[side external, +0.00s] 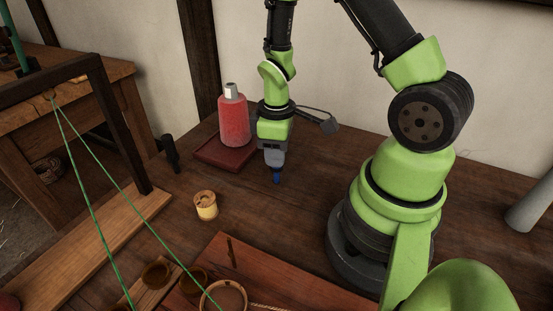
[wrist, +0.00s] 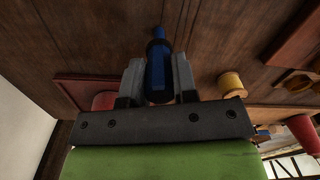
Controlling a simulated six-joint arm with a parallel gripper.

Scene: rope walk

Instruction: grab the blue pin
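The blue pin (wrist: 159,70) is between the two fingers of my gripper (wrist: 159,82) in the wrist view. Both fingers appear to touch its sides, and its narrow end points away from the gripper. In the side view, my gripper (side external: 274,165) points down over the table, and only the lower end of the blue pin (side external: 277,177) shows below the fingers. I cannot tell whether that end touches the table.
A red bottle (side external: 234,118) stands on a dark red tray (side external: 222,154) left of my gripper. A cream spool (side external: 206,205) stands nearer the front. A wooden frame (side external: 121,125) with green cords (side external: 92,215) is at left. Bare table lies around the pin.

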